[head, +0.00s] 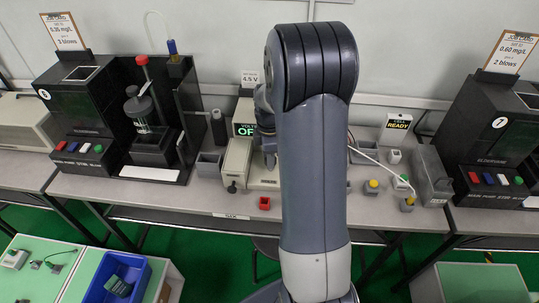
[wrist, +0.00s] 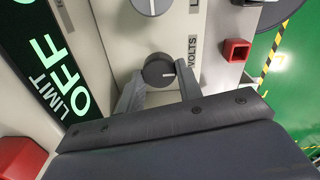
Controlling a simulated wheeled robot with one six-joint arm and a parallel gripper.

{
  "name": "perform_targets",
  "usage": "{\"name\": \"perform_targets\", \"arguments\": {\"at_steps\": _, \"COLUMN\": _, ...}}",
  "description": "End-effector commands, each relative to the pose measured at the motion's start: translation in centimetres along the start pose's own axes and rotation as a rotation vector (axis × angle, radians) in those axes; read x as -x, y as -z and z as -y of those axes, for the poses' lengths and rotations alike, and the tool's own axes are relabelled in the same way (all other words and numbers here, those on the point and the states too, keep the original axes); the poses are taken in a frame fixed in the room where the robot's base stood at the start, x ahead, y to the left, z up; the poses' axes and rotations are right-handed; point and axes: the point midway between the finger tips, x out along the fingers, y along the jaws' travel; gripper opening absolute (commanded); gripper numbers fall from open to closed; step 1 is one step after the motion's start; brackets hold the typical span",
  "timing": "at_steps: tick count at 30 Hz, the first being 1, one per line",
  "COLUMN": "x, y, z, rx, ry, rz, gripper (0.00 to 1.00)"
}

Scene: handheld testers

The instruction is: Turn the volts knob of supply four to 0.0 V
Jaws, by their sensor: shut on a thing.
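The volts knob (wrist: 157,68), dark and round with a white pointer line, is on the beige front of the supply beside the label VOLTS (wrist: 192,52) in the wrist view. Its pointer points right in the picture. My gripper (wrist: 158,84) has one finger on each side of the knob and is shut on it. The display (wrist: 55,75) reads LIMIT OFF in green. In the head view my arm hides the knob and most of the supply (head: 236,160); the display (head: 246,131) partly shows green OFF. The supply's number is not visible.
A second knob (wrist: 152,5) is at the top edge of the wrist view. A red square holder (head: 264,203) stands at the bench front, and a card reads 4.5 V (head: 250,78). Dark testers stand left (head: 85,110) and right (head: 490,140). Small blocks and a cable lie right of my arm.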

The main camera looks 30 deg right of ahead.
Motion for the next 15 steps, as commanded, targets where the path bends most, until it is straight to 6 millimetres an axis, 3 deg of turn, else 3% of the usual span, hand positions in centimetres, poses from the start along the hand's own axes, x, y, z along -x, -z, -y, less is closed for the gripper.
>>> {"name": "perform_targets", "arguments": {"at_steps": 6, "x": 0.0, "y": -0.05, "z": 0.0, "rx": 0.002, "ry": 0.0, "rz": 0.001, "gripper": 0.11}}
{"name": "perform_targets", "arguments": {"at_steps": 7, "x": 0.0, "y": -0.05, "z": 0.0, "rx": 0.002, "ry": 0.0, "rz": 0.001, "gripper": 0.36}}
{"name": "perform_targets", "arguments": {"at_steps": 15, "x": 0.0, "y": -0.02, "z": 0.0, "rx": 0.0, "ry": 0.0, "rz": 0.001, "gripper": 0.56}}
